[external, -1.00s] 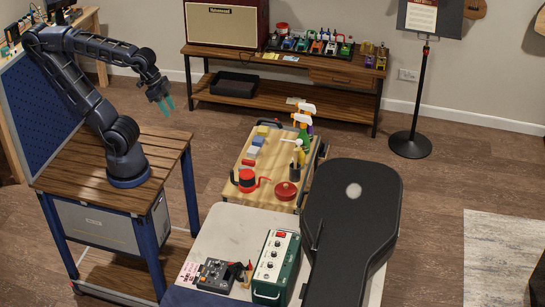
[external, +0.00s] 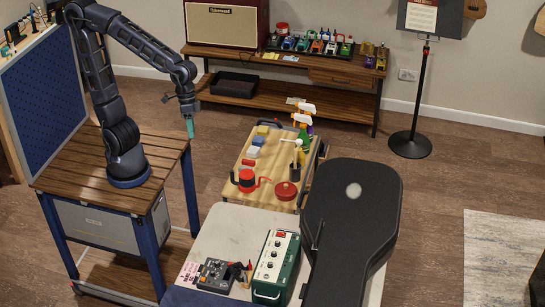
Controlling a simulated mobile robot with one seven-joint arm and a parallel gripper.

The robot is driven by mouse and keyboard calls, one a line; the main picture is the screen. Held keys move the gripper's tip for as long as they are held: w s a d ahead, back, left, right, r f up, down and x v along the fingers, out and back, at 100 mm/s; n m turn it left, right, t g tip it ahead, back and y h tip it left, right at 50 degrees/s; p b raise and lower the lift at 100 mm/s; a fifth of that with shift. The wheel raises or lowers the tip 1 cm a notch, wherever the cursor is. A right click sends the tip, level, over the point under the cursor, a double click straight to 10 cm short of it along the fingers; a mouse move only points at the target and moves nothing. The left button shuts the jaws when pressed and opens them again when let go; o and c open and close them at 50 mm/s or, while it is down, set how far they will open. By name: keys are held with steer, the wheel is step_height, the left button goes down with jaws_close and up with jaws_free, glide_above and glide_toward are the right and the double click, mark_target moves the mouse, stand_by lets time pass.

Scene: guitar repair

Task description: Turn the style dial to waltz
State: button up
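A green box with a pale top panel (external: 276,256), a red part at its far end and several dark knobs stands on the light table at the bottom. A small dark device with knobs (external: 215,273) lies to its left. The labels on both are too small to read, so I cannot tell which knob is the style dial or where it points. My gripper (external: 190,128) hangs with its teal fingers pointing down, in the air beside the wooden cart, well away from both devices. The fingers overlap in this view, so their opening is hidden. I see nothing held.
A black guitar case (external: 352,215) lies right of the green box. A wooden-topped cart (external: 233,183) behind carries bottles, blocks and a red pot. Pink paper (external: 188,272) and small red and yellow items (external: 240,272) lie near the dark device.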

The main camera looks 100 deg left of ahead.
steer(key=w+d+f+n+g, duration=0.2)
steer(key=w+d+f+n, duration=0.1)
steer(key=w+d+f, duration=0.4)
steer(key=n+y, duration=0.3)
steer(key=n, duration=0.5)
glide_above(213, 272)
step_height(213, 272, down, 20)
step_height(213, 272, down, 11)
steer(key=shift+s+r, duration=0.1)
steer(key=shift+r, duration=0.1)
jaws_close()
